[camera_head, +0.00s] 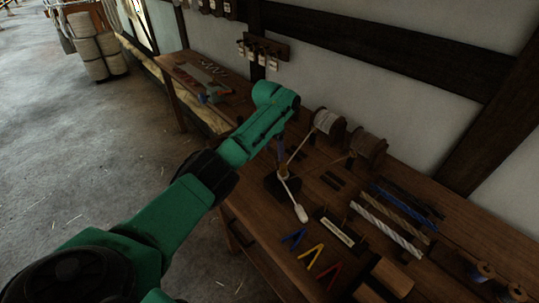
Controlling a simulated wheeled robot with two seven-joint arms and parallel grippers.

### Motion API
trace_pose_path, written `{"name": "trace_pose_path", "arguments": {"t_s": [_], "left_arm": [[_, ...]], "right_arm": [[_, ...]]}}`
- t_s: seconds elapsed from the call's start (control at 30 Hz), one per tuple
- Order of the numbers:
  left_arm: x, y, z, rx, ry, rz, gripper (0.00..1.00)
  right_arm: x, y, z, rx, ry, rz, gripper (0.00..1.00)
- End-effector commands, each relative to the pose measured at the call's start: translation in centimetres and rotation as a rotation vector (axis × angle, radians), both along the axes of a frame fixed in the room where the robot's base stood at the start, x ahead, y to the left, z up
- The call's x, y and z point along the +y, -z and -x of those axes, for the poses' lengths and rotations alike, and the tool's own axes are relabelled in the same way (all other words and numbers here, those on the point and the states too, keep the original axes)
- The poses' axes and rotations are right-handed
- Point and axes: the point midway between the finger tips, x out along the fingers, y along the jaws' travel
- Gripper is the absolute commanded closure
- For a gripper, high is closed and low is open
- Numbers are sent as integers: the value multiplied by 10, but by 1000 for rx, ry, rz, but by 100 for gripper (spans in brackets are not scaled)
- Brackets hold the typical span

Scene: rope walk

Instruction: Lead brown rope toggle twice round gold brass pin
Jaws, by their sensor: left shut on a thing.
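The gold brass pin (283,172) stands on a small dark base (274,188) on the workbench. My left gripper (281,152) points down close above the pin and is shut on the brown rope toggle, which is too small and dark to make out. A pale rope (297,152) slants from the upper right down to the pin. A pale length (292,197) goes from the pin toward the front and ends in a thicker white end (301,213). I cannot tell how the rope lies round the pin. My right gripper is not in view.
Two spools (328,124) (368,149) stand behind the pin. Thick rope lengths (388,225) lie to the right. The wooden bench (262,222) ends at its front edge.

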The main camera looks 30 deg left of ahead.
Motion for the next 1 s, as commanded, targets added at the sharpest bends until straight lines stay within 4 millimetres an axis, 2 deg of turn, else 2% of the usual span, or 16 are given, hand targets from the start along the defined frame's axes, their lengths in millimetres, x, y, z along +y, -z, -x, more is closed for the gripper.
{"name": "trace_pose_path", "arguments": {"t_s": [0.03, 0.23, 0.47, 0.73, 0.87, 1.0], "left_arm": [[-5, 4, -4, -3, 2, 1, 78], [-21, 6, -15, -3, 2, 1, 78], [-28, 0, -19, -1, 1, 0, 78], [-56, 3, -27, -3, 4, -6, 78], [-60, -1, -27, -2, 0, 0, 78], [-71, -6, -26, 1, 8, 4, 78]], "right_arm": [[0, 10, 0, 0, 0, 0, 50], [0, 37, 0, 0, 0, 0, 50], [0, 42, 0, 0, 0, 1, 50], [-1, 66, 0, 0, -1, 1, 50], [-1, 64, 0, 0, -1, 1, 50], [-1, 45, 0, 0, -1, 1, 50]]}}
